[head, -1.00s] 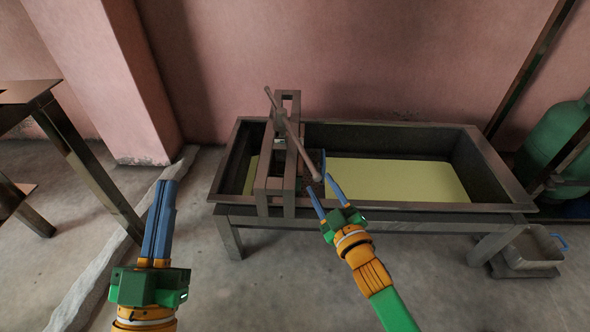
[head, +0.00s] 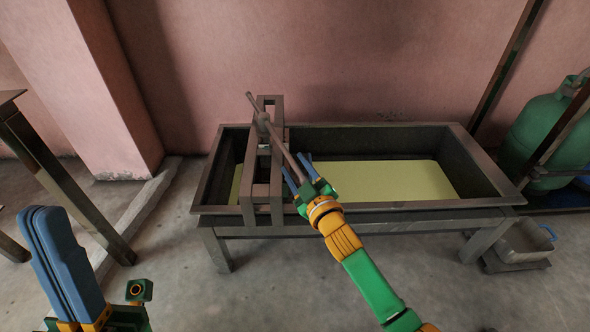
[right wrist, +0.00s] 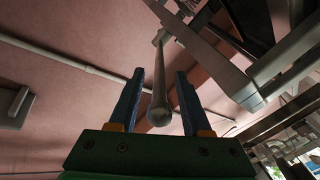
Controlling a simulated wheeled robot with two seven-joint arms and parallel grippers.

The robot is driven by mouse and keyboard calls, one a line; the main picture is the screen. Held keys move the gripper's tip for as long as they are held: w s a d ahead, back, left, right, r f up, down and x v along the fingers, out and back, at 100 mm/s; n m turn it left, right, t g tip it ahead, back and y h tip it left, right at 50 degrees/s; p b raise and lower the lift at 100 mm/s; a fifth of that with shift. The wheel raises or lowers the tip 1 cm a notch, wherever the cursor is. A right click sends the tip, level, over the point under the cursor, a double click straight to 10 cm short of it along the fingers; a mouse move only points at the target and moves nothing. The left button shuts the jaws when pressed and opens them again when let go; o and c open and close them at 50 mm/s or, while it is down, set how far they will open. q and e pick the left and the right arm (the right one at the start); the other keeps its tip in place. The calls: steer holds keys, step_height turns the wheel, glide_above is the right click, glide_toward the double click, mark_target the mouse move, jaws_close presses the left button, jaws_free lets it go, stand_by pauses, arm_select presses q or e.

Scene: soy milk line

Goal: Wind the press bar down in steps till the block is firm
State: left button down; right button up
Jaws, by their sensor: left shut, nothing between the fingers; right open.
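The press bar (head: 286,148) is a thin grey rod slanting across a screw on the metal press frame (head: 247,200), which straddles the left part of the trough. My right gripper (head: 296,163) is open at the bar's lower right end. In the right wrist view the bar (right wrist: 160,95) runs between the two open fingers (right wrist: 160,76), its round end near the palm; I cannot tell whether they touch it. The pale yellow block (head: 390,180) lies in the trough, partly hidden by the frame. My left gripper (head: 42,222) is shut and empty at the lower left, away from the press.
The dark metal trough (head: 490,175) stands on a low stand against a pink wall. A green gas cylinder (head: 535,125) and a metal pan (head: 523,243) are at the right. A table leg (head: 65,180) stands at the left. The floor in front is clear.

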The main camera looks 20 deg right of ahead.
steer(key=shift+w, duration=0.4)
jaws_close()
stand_by(1.2)
